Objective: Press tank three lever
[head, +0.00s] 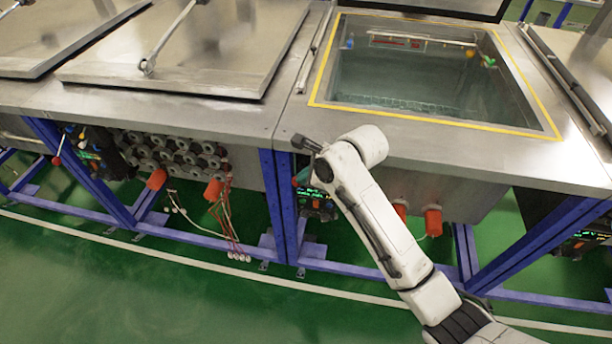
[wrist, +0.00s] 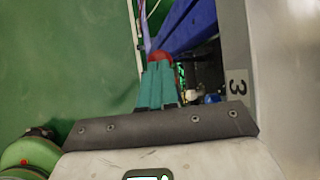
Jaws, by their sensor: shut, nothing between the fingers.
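The lever's red knob (wrist: 160,57) shows at the tips of my gripper (wrist: 158,68) in the wrist view. The teal fingers are shut together with nothing between them. The tips overlap the knob's lower edge; I cannot tell if they touch it. A plate with the number 3 (wrist: 237,84) is on the metal tank front to the right. In the head view, a red knob (head: 294,182) shows under the tank's front edge by the blue leg, just below my arm's end. My fingers are not clear there.
The tank (head: 330,112) above is uncovered, with a yellow border and water inside. Closed metal lids (head: 190,50) lie on the left. Blue frame legs (head: 277,200) and a control box (head: 318,200) crowd the lever. Green floor (head: 130,290) is clear in front.

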